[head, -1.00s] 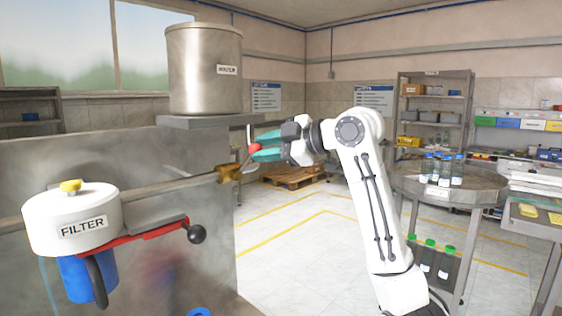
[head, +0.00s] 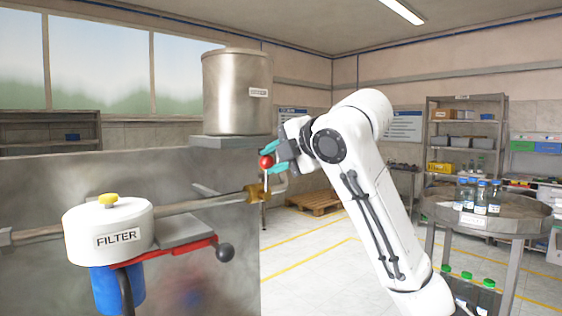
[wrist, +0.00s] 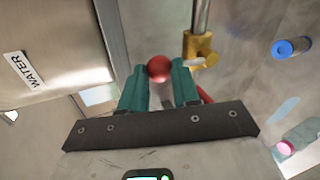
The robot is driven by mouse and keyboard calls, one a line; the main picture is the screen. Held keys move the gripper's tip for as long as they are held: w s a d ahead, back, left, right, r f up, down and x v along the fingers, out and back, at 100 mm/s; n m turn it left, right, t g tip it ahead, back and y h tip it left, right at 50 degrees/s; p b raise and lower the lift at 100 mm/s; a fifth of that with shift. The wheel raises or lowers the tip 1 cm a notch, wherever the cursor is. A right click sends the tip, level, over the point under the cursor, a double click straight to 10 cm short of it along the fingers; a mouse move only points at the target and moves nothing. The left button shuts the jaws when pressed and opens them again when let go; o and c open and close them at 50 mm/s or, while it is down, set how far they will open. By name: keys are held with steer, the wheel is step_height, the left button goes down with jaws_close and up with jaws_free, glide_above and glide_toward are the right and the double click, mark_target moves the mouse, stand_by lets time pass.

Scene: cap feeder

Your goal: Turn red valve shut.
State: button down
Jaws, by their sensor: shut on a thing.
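The red ball knob (head: 266,162) of the valve lever is at the teal fingertips of my gripper (head: 272,161). The lever stands nearly upright over the brass valve body (head: 256,193) on the pipe. In the wrist view the red knob (wrist: 159,68) sits between the two teal fingers of my gripper (wrist: 159,77), which are shut on it. The brass body (wrist: 200,45) shows to the right of the knob there. Most of the lever is hidden in the wrist view.
A steel tank marked WATER (head: 237,95) stands on a ledge close behind my gripper. A white FILTER housing (head: 107,231) with a red lever ending in a black ball (head: 224,252) is at the lower left. A round table (head: 487,213) with bottles stands right.

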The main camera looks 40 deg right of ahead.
steer(key=shift+w+a+f+n, duration=0.2)
steer(key=shift+a+f+n, duration=0.1)
steer(key=shift+a+f, duration=0.1)
steer(key=c, duration=0.7)
jaws_free()
steer(key=shift+w, duration=0.1)
steer(key=shift+c, duration=0.2)
steer(key=shift+d+r, duration=0.1)
steer(key=shift+r, duration=0.05)
steer(key=shift+s, duration=0.25)
steer(key=b+v, duration=0.1)
steer(key=v, duration=0.9)
steer(key=shift+r, duration=0.15)
steer(key=shift+s, duration=0.2)
